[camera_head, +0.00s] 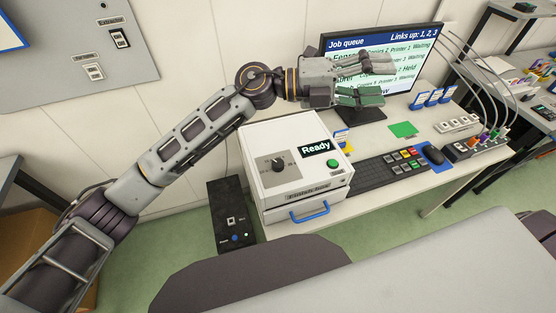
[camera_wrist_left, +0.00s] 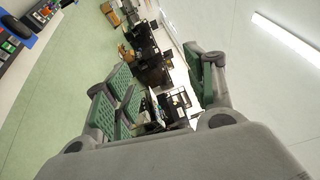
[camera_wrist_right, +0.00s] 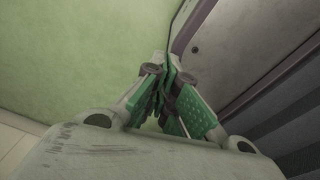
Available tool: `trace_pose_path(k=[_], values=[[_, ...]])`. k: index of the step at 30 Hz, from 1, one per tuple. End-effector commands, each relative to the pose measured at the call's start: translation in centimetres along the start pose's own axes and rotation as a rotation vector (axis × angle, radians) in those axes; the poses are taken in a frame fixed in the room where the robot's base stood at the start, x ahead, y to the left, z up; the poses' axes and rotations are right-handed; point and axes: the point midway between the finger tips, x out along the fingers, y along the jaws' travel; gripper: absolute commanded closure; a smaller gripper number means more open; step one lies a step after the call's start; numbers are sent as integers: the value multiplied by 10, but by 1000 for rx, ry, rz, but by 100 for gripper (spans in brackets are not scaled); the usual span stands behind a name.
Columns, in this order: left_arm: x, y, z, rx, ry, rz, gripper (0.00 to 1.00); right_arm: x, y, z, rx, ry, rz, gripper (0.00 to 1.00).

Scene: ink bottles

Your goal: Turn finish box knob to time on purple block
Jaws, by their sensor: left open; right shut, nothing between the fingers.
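The finish box (camera_head: 254,168) is a white box on the desk, with a dark round knob (camera_head: 279,164) on its top left, a "Ready" display and a green button (camera_head: 333,163). I cannot read the marks around the knob. No purple block is clearly seen; a small purple item (camera_head: 484,138) stands in a rack at the right. My left gripper (camera_head: 362,80) is open and empty, above and behind the box in front of the monitor; its spread green pads show in the left wrist view (camera_wrist_left: 165,95). My right gripper (camera_wrist_right: 170,95) is shut and empty, away from the box; it is not visible in the head view.
The monitor (camera_head: 392,47) stands behind my left gripper. A keyboard (camera_head: 385,169), mouse (camera_head: 432,154) and green pad (camera_head: 403,130) lie right of the box. Blue-and-white cards (camera_head: 420,101) stand at the back. A black unit (camera_head: 232,215) is on the left.

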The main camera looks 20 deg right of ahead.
Motion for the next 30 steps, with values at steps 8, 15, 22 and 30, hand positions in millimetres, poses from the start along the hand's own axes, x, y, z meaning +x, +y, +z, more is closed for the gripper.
trace_pose_path(k=[8, 15, 22, 30], values=[[7, 40, -31, 109, 184, 275, 45, 2, 2, -7, 0, 8, 3, 100], [-9, 80, -44, 181, 311, 535, 45, 4, 5, -17, 0, 18, 5, 100], [-42, 112, -43, 231, 403, 804, 45, 6, 6, -18, 0, 20, 6, 100], [-99, 134, -28, 267, 466, 1140, 45, 7, 4, -8, -1, 10, 5, 100]])
